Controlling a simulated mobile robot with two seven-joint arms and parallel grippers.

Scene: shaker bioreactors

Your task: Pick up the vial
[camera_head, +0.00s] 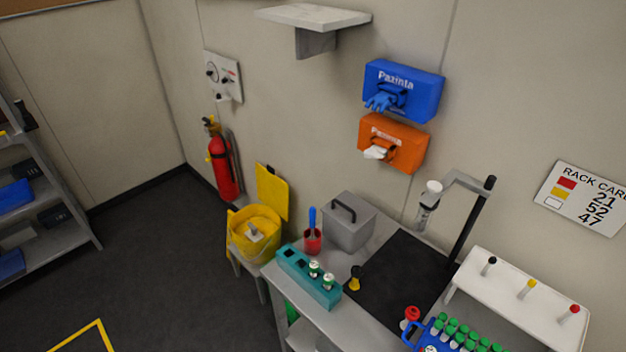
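Which item is the vial of the task I cannot tell for sure. A teal rack (297,268) stands on the left front part of the grey bench. Two small vials with white and green tops, one (314,268) and another (328,281), stand upright in it. Several green-capped tubes (465,335) stand in a blue rack (418,341) at the bottom right, cut off by the picture edge. Neither of my grippers is in view.
A black mat (395,275) covers the bench middle, beside a grey lidded box (349,222). A red cup (313,242), a yellow-and-black item (355,278) and a red-topped item (411,315) stand nearby. A white raised rack (520,300) is at right. A yellow bin (254,238) stands left.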

